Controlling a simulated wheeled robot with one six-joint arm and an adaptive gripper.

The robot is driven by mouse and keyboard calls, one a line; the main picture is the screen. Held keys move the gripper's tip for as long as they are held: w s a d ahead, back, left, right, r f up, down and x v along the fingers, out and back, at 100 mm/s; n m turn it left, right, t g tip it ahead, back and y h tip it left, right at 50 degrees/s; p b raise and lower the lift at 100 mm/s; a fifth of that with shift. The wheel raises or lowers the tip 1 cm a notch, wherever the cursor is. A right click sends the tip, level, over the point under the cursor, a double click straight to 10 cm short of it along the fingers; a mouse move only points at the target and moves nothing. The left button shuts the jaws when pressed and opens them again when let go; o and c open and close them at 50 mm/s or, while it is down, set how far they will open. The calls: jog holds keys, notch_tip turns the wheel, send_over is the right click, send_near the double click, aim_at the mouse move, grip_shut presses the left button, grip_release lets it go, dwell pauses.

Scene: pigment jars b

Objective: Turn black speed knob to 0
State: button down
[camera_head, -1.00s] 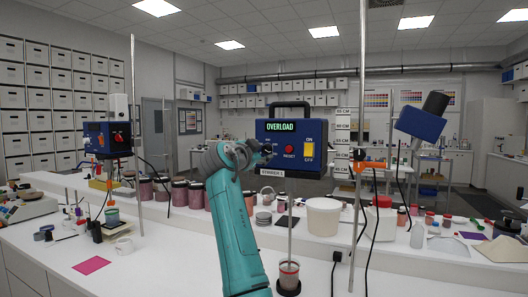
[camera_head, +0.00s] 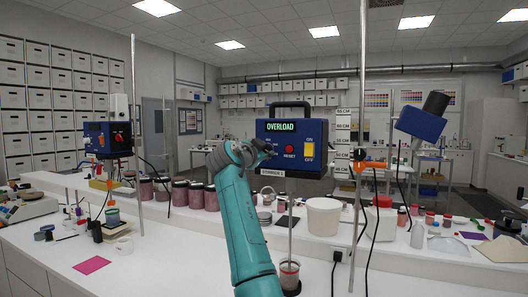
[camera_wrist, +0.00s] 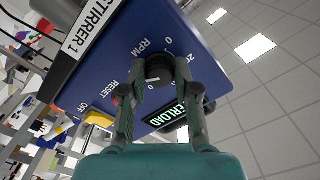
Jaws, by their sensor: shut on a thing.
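The black speed knob (camera_wrist: 158,70) sits on the blue stirrer box's front panel, beside the RPM lettering. In the wrist view my gripper (camera_wrist: 155,76) has one finger on each side of it, closed on it. The knob's pointer direction cannot be told. The blue stirrer box (camera_head: 291,160) shows a lit green OVERLOAD display (camera_head: 281,127); the display is partly covered by a finger in the wrist view (camera_wrist: 160,143). In the head view my gripper (camera_head: 264,149) is at the box's left front and hides the knob.
A red reset button (camera_head: 289,149) and a yellow ON/OFF switch (camera_head: 308,149) are right of the knob. A thin shaft hangs from the box into a cup (camera_head: 289,272). A white tub (camera_head: 323,217), dark-lidded jars (camera_head: 196,195) and a metal stand pole (camera_head: 361,80) are nearby.

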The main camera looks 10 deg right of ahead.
jog(key=shift+n, duration=0.3)
jog(key=n, duration=1.1)
jog(key=shift+n, duration=0.3)
jog(key=n, duration=0.5)
jog(key=shift+r, duration=0.15)
jog(key=n, duration=0.6)
jog(key=shift+n, duration=0.4)
jog(key=n, duration=2.3)
jog(key=shift+r+n, duration=0.15)
jog(key=shift+n, duration=0.25)
